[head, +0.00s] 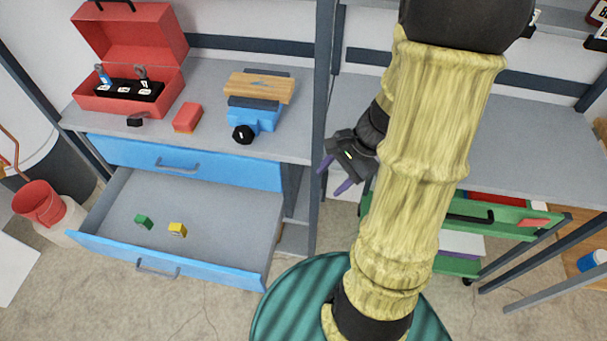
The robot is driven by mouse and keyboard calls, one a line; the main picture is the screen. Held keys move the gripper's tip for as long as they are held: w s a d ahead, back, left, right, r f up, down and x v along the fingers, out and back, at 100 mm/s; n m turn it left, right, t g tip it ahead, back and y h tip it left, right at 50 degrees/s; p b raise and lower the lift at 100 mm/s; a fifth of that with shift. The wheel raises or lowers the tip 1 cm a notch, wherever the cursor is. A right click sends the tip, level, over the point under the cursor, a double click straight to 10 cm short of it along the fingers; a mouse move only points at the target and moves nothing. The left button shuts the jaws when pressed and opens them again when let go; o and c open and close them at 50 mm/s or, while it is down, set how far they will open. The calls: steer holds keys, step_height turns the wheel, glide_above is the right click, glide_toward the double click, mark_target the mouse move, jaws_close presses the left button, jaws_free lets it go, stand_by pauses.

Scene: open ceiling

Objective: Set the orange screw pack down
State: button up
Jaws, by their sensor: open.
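My gripper (332,177) is open, with its two purple fingers apart and nothing seen between them. It hangs right of the open drawer, near the grey upright post. I cannot make out an orange screw pack for certain; my arm hides part of the scene. A small green pack (144,222) and a small yellow pack (178,230) lie apart in the open blue drawer (235,215). A red-orange block (187,117) lies on the grey workbench (205,75), left of the blue vise.
An open red toolbox (130,100) and a blue vise (250,117) with a wooden board (259,87) stand on the bench. A green cart (515,228) is at right. A red bucket (40,203) is at left. The drawer's right part is clear.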

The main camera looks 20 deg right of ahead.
steer(key=a+r+n+h, duration=0.2)
steer(key=a+n, duration=0.1)
steer(key=n, duration=0.4)
steer(key=a+r+n+t+h, duration=0.1)
steer(key=a+r+n+h, duration=0.1)
steer(key=n, duration=0.5)
steer(key=shift+s+a+n+h, duration=0.15)
steer(key=shift+a+n+h, duration=0.25)
steer(key=shift+a, duration=0.8)
steer(key=shift+c, duration=1.3)
steer(key=shift+a, duration=0.1)
